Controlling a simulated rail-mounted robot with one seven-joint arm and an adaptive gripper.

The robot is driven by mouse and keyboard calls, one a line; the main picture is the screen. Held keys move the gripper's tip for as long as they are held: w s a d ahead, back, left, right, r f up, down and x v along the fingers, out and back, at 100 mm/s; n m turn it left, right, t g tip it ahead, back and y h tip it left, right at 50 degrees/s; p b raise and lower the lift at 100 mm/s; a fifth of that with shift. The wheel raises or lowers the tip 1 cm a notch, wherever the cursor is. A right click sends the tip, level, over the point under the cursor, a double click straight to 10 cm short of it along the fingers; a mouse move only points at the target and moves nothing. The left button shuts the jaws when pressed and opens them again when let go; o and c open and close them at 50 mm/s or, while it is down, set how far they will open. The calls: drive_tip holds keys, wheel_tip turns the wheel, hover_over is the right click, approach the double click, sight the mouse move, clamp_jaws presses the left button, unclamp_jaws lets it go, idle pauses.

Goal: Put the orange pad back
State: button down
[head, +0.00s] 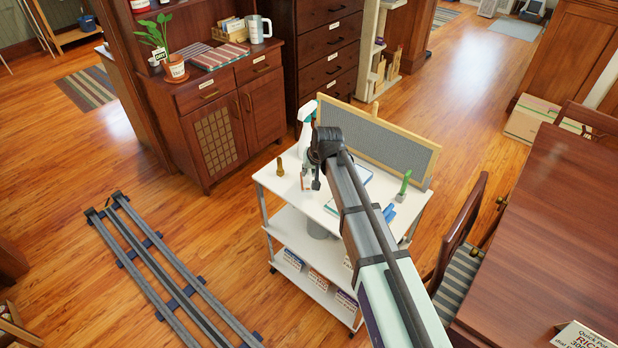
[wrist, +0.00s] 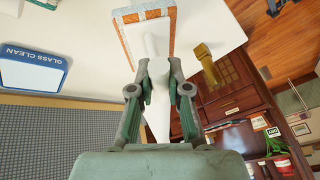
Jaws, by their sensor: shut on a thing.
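The orange pad (wrist: 128,37) shows in the wrist view, just beyond my fingertips, with orange edges and a pale face. A white handle-like piece (wrist: 157,112) runs from it between my fingers. My gripper (wrist: 159,88) is shut on this white piece. In the head view my gripper (head: 316,182) is over the left part of a white cart's top (head: 330,212). A small bit of orange (head: 303,184) shows below it there; my arm hides much of the rest. I cannot tell whether the pad touches the cart top.
A brown object (head: 280,167) stands left. A framed grey board (head: 395,147) borders the back. A green item (head: 404,183) stands right.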

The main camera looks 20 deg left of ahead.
drive_tip(key=shift+f+p, duration=0.4)
drive_tip(key=shift+f, duration=1.4)
drive_tip(key=c, duration=1.1)
unclamp_jaws()
drive_tip(key=shift+c, duration=0.2)
drive_tip(key=b+v, duration=0.2)
drive_tip(key=v, duration=1)
